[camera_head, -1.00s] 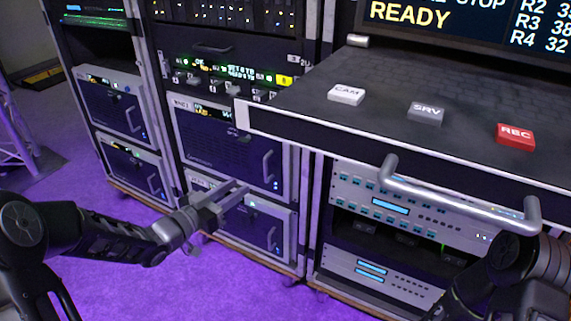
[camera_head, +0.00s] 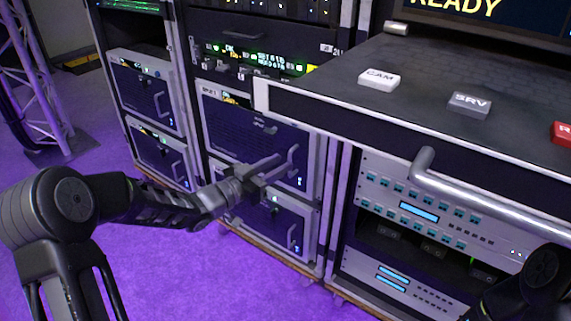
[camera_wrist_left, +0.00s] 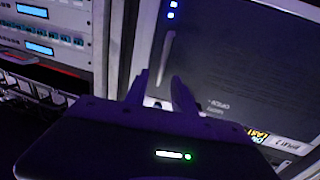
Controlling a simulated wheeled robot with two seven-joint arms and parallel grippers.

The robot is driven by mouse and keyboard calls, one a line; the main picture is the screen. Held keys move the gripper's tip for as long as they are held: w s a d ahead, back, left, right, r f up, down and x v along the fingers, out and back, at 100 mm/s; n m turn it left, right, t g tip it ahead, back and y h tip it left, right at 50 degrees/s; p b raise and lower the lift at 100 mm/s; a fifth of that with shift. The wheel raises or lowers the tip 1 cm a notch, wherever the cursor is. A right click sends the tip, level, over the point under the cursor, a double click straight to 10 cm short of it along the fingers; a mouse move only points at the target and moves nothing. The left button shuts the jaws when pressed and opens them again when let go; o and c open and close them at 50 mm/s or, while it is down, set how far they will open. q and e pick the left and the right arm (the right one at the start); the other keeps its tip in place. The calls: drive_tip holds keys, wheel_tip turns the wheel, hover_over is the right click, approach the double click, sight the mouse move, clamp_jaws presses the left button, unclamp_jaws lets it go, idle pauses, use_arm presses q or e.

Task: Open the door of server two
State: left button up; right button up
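The middle rack holds two grey server units with dark doors, one above the other. The upper door (camera_head: 235,130) has a vertical bar handle (camera_head: 294,160) at its right side and is shut. The lower door (camera_head: 250,212) is also shut. My right gripper is not in view.
A desk (camera_head: 335,115) with CAM and SRV buttons juts out at the right, its corner above the upper door. A metal rail (camera_head: 480,205) runs along its front. A truss (camera_head: 35,90) stands far left. The purple floor (camera_head: 190,275) is clear.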

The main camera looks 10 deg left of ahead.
use_arm(q)
drive_tip(key=x, duration=0.3)
drive_tip(key=shift+s, duration=0.1)
drive_tip(key=shift+c, duration=0.5)
clamp_jaws()
idle(0.9)
